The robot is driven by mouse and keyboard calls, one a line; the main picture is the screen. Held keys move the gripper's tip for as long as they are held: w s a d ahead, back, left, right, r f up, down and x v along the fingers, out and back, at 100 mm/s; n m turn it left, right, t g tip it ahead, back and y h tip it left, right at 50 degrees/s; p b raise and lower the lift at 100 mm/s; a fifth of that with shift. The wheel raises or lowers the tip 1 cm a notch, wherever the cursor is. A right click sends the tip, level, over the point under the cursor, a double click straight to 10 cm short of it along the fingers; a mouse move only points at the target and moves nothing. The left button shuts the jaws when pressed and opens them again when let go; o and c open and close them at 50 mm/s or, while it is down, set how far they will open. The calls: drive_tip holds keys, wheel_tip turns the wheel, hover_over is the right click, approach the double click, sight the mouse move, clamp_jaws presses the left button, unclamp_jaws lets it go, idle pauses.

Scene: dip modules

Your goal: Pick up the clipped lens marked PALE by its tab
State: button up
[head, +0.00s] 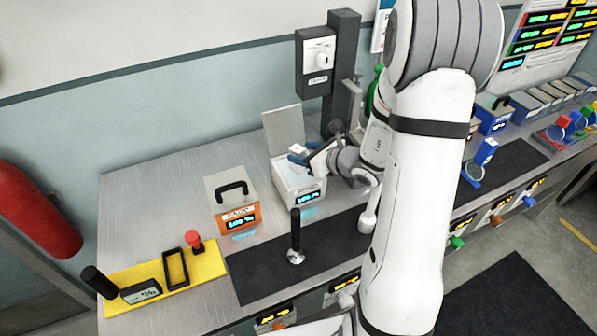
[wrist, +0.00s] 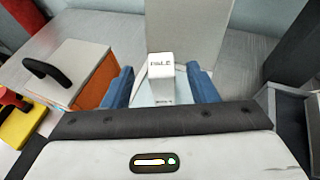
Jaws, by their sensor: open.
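The PALE lens tab (wrist: 160,72) is a small white block standing up in the middle of the wrist view, with dark lettering that looks like PALE. My gripper (head: 302,152) is open, its two blue fingers standing apart on the left and right of the tab, with a visible gap on each side. It is above the open white box (head: 301,192), whose pale lid (head: 283,131) stands raised behind. The lens below the tab is mostly hidden by my gripper, and the tab is too small to read in the head view.
An orange box (head: 238,219) with a black handle stands just left of the white box. A dark post device (head: 343,75) rises behind on the right. A dark mat (head: 262,275) with an upright black-handled tool (head: 295,238) lies in front, and a yellow tray (head: 207,266) is at left.

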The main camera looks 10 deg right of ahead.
sight(293, 150)
drive_tip(key=shift+p+x, duration=0.95)
drive_tip(key=shift+x, duration=1.65)
drive_tip(key=shift+f, duration=0.1)
clamp_jaws()
